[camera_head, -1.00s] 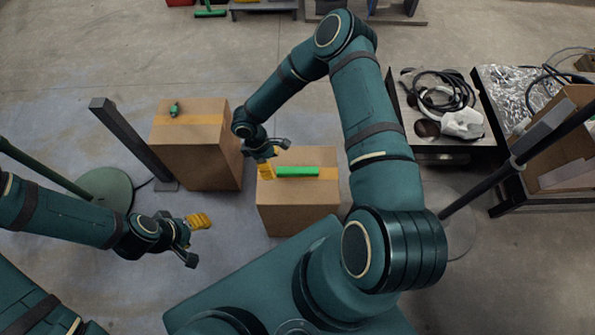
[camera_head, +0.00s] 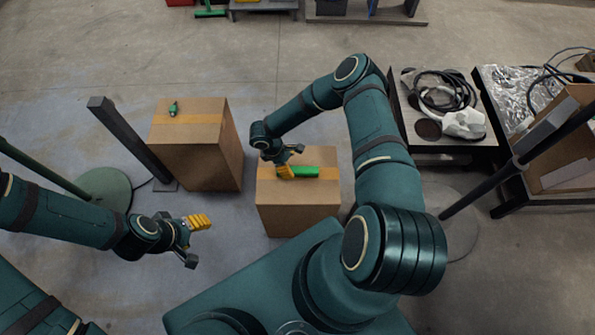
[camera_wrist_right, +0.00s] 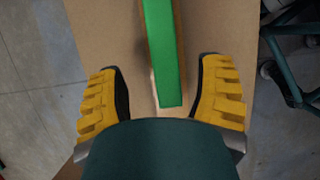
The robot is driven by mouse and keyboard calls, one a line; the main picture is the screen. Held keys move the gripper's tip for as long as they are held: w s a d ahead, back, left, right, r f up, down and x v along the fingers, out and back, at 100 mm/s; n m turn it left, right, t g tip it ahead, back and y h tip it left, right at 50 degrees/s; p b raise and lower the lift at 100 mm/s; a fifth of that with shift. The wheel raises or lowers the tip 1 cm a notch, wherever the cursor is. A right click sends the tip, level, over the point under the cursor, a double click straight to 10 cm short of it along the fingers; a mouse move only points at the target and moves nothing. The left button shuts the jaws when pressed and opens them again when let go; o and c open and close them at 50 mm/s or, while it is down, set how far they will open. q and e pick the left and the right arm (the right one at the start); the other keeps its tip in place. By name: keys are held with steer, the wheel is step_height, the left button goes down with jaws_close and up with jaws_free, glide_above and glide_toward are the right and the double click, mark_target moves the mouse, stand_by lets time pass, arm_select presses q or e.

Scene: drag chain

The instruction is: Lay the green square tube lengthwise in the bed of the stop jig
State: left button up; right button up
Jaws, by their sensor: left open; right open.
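The green square tube (camera_head: 305,172) lies flat, left to right, on top of the nearer cardboard box (camera_head: 298,215). In the right wrist view the tube (camera_wrist_right: 162,52) runs down from the top edge, and its near end shows between my fingers. My right gripper (camera_head: 290,167) is open at the tube's left end, with clear gaps on both sides; its height above the tube is hard to tell. My left gripper (camera_head: 198,240) is open and empty, well left of the nearer box. I cannot identify the stop jig for sure.
A taller box (camera_head: 205,150) at left carries a small green object (camera_head: 174,108). A dark slanted post (camera_head: 130,140) stands beside it. At right are a table (camera_head: 450,145) with cables and a white item, and an open carton (camera_head: 565,150). Floor between the boxes is clear.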

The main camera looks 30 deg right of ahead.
mark_target(293, 169)
steer(key=shift+s+b+x, duration=0.15)
steer(key=shift+b+x, duration=0.05)
steer(key=shift+x, duration=0.85)
steer(key=shift+s+b+x, duration=0.1)
steer(key=shift+b+x, duration=0.05)
steer(key=shift+x, duration=0.9)
steer(key=shift+a, duration=0.1)
jaws_close()
